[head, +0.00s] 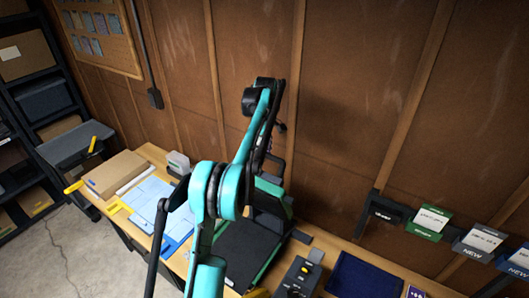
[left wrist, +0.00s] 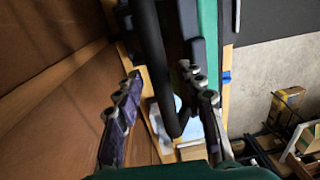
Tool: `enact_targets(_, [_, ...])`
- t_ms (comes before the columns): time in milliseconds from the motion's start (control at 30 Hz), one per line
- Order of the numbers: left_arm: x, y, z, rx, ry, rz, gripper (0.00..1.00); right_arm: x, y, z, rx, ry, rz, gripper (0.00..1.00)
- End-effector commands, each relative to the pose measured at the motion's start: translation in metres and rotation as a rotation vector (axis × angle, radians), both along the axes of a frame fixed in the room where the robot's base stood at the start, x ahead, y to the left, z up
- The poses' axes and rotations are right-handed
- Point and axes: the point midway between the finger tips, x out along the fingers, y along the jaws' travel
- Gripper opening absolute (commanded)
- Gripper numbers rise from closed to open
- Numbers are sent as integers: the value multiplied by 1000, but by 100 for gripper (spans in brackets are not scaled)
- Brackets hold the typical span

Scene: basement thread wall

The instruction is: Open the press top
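The press (head: 272,190), with a green and black frame, stands on the workbench, partly hidden behind my teal left arm. Its black flat bed (head: 240,255) lies in front. Its black, curved handle (left wrist: 152,50) fills the middle of the left wrist view, beside a green part of the press (left wrist: 208,25). My left gripper (left wrist: 160,72) is open, with one finger on each side of the handle; I see gaps and cannot tell whether either finger touches it. In the head view the fingers are hard to make out. My right gripper is not in view.
Blue sheets (head: 150,197) and a brown board (head: 115,174) lie left of the press. A black control box (head: 299,276) and dark blue cloth (head: 362,277) lie to its right. The panelled wall (head: 330,110) stands close behind. Boxes hang at right (head: 430,222).

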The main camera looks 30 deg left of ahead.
Motion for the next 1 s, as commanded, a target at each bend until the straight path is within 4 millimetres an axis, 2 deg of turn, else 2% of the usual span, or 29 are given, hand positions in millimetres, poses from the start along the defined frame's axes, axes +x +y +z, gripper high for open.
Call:
enact_targets(167, [1,0,6,0,0,0,39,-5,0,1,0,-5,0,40])
enact_targets(467, [5,0,51,0,1,0,39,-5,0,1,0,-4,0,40])
enact_targets(600, [8,1,64,0,1,0,39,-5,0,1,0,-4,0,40])
enact_targets(800, [9,0,74,0,2,0,39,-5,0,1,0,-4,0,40])
enact_targets(1000, [9,0,76,-1,2,0,39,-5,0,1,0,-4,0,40])
